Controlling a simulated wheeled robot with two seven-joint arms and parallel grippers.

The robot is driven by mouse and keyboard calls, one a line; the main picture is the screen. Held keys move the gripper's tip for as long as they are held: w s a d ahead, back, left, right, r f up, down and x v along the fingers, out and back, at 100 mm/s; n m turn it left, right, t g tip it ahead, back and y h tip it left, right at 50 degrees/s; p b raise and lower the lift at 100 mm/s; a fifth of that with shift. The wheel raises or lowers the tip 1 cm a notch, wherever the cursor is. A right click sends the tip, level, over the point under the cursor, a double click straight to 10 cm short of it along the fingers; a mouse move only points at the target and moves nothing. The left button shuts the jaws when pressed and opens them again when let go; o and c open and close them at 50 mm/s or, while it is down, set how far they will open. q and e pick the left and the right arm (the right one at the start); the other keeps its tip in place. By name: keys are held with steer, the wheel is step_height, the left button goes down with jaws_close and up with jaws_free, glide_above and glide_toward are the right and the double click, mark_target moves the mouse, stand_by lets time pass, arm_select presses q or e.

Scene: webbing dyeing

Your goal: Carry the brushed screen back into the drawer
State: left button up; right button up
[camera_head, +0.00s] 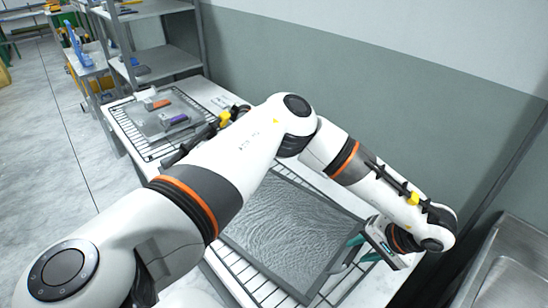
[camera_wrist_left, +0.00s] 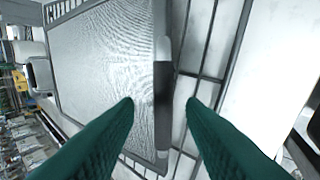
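The screen (camera_head: 290,225) is a dark-framed rectangle with a grey, wavy-patterned mesh. It lies on a wire rack (camera_head: 245,277) on the white table, partly hidden behind my left arm in the head view. My left gripper (camera_head: 352,256), with green fingers, is at the screen's right edge. In the left wrist view, the open fingers of my left gripper (camera_wrist_left: 160,102) stand either side of the screen's frame edge (camera_wrist_left: 162,125), with a gap on each side. The mesh (camera_wrist_left: 105,60) fills the left there. My right gripper and the drawer are not seen.
A second wire rack (camera_head: 125,125) at the table's far end bears a grey board with orange and purple handled tools (camera_head: 172,121). A metal sink (camera_head: 515,270) stands at the right. A wall runs behind the table. Grey shelves (camera_head: 160,60) stand at the back left.

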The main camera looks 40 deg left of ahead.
mark_target(356, 252)
arm_select(q)
steer(key=p+x, duration=0.2)
steer(key=x, duration=0.3)
steer(key=shift+f+p, duration=0.25)
steer(key=shift+p, duration=0.05)
steer(key=shift+a+f, duration=0.15)
steer(key=shift+f, duration=0.05)
jaws_close()
steer(key=shift+r, duration=0.1)
stand_by(0.9)
